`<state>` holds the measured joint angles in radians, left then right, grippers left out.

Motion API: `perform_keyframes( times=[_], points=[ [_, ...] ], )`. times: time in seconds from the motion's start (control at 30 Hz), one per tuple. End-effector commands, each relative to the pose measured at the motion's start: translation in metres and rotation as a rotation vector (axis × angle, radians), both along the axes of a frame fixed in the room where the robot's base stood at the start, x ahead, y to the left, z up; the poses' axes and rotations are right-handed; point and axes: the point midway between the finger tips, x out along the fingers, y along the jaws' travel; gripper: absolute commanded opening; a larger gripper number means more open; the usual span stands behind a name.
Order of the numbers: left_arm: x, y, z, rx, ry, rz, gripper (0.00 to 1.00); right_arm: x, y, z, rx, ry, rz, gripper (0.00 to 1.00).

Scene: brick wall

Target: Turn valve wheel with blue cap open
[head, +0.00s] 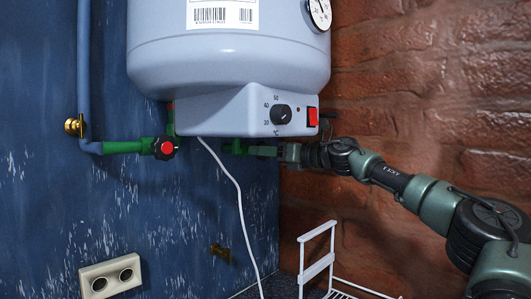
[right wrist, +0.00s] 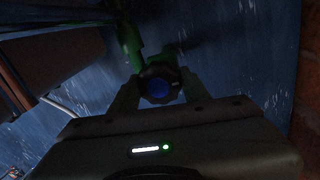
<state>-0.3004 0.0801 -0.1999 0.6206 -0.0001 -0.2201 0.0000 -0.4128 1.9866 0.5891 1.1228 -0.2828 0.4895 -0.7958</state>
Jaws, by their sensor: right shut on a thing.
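The valve wheel with the blue cap (right wrist: 158,87) shows in the right wrist view, dark-rimmed on a green pipe (right wrist: 130,42). The two fingers of my right gripper (head: 264,151) are on either side of the wheel and shut on it. In the head view the gripper reaches in from the right under the boiler, and I cannot make out the blue cap there. A second valve wheel, with a red cap (head: 167,148), sits on the left green pipe (head: 124,147), apart from the gripper. My left gripper is not in view.
The grey-blue boiler (head: 230,62) hangs just above, with a control box (head: 240,113). A white cable (head: 237,190) hangs left of the gripper. A brick wall (head: 420,85) stands on the right, and a white wire rack (head: 317,265) is below.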

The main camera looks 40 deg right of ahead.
Motion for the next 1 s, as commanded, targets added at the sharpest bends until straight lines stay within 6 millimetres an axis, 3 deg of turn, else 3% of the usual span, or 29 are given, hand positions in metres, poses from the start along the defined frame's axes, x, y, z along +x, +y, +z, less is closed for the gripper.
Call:
perform_keyframes(
  times=[0.03, 0.33, 0.37, 0.4, 0.77, 1.0],
  points=[
    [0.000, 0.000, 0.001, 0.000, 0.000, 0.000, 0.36, -0.001, -0.001, 0.007, -0.002, -0.013, -0.006, 0.06],
    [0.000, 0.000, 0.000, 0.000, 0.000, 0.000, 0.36, -0.001, -0.001, 0.007, -0.002, -0.012, -0.006, 0.06],
    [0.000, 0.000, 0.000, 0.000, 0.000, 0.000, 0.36, -0.001, -0.001, 0.006, -0.002, -0.012, -0.005, 0.55],
    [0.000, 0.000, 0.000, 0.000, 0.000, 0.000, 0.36, -0.001, -0.001, 0.006, -0.002, -0.011, -0.005, 0.66],
    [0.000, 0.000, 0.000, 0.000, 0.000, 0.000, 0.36, -0.001, -0.001, 0.001, -0.001, -0.003, -0.001, 0.66],
    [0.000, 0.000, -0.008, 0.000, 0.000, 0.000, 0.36, -0.020, -0.004, 0.002, 0.001, -0.008, -0.001, 0.66]
  ],
)
